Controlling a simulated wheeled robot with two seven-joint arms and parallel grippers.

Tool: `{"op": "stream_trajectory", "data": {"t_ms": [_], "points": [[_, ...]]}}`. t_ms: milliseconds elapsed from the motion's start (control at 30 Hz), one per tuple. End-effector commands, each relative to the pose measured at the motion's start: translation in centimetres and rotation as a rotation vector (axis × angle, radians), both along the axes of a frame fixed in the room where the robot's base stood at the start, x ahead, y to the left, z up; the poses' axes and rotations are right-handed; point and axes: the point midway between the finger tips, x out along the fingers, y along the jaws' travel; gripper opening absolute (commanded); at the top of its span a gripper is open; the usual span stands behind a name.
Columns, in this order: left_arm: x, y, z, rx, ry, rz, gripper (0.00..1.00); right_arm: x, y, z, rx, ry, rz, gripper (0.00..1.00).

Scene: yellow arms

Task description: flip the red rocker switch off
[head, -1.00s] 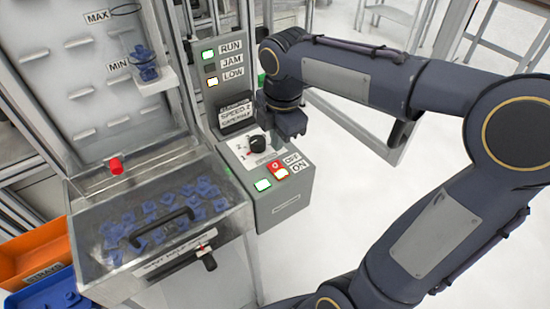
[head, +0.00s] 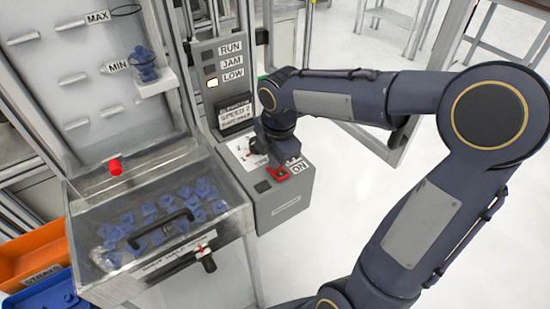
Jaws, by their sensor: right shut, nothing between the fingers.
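The red rocker switch (head: 278,174) sits on the sloped top of the grey control box (head: 288,205), beside the ON label (head: 299,167). Its lamp shows dark. My right gripper (head: 284,157) is shut and empty. Its fingers are at the far edge of the switch and hide the OFF label in part; I cannot tell whether they touch the switch. The square lamp (head: 262,187) to the left of the switch is dark. My left gripper is not in view.
A dial (head: 255,147), partly covered by my gripper, is behind the switch. On the status panel, RUN (head: 208,56) is dark and LOW (head: 213,83) is lit. A clear-lidded bin (head: 105,220) of blue parts stands left. Open floor lies right of the box.

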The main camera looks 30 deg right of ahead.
Motion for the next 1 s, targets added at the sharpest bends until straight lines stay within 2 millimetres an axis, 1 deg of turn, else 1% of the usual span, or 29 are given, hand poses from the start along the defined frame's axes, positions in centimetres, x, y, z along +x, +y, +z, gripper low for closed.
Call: {"op": "stream_trajectory", "data": {"t_ms": [267,567,867,1000], "points": [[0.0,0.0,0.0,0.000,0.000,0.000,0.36,-0.4,0.0,-0.2,0.000,0.008,0.000,0.00],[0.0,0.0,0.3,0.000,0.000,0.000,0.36,-1.7,-0.1,0.1,0.001,0.012,0.000,0.00],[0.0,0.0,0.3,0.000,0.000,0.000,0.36,-1.7,-0.1,0.2,0.000,0.007,0.001,0.00],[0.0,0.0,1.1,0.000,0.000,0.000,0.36,-1.6,0.1,1.0,0.000,0.006,0.001,0.00]]}}
